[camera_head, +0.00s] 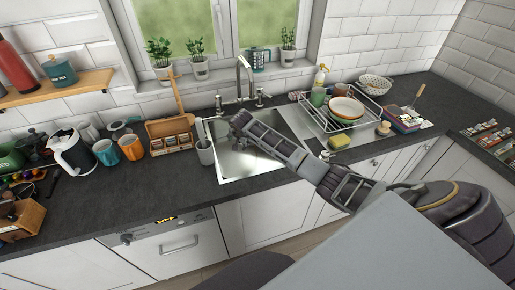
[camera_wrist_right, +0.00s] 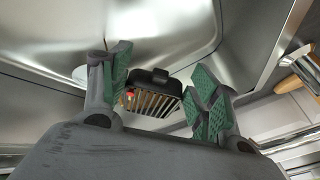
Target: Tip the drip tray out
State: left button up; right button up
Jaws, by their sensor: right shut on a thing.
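My right gripper (camera_head: 240,120) reaches in from the right over the left part of the steel sink (camera_head: 233,165). In the wrist view, the right gripper (camera_wrist_right: 162,88) has its green-padded fingers on both sides of a small dark slatted tray, the drip tray (camera_wrist_right: 153,97), and is shut on it. A small red spot shows at the tray's left side. The sink's steel wall (camera_wrist_right: 150,25) shows behind it. The gripper hides the tray in the head view, and how far it is tilted is hard to tell. My left gripper is not in view.
The tap (camera_head: 246,78) stands behind the sink, close to the gripper. A grey cup (camera_head: 205,153) stands at the sink's left edge. A dish rack (camera_head: 345,113) with bowls stands to the right, near a yellow sponge (camera_head: 339,141). The worktop front left of the sink is clear.

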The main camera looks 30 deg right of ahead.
jog(key=shift+s+d+r, duration=0.15)
jog(key=shift+s+d, duration=0.1)
jog(key=shift+s, duration=0.1)
jog(key=shift+t, duration=0.3)
jog(key=shift+p, duration=0.3)
jog(key=shift+s+d, duration=0.15)
jog(key=shift+s, duration=0.15)
jog(key=shift+r+t+y, duration=0.1)
jog(key=shift+t+y, duration=0.2)
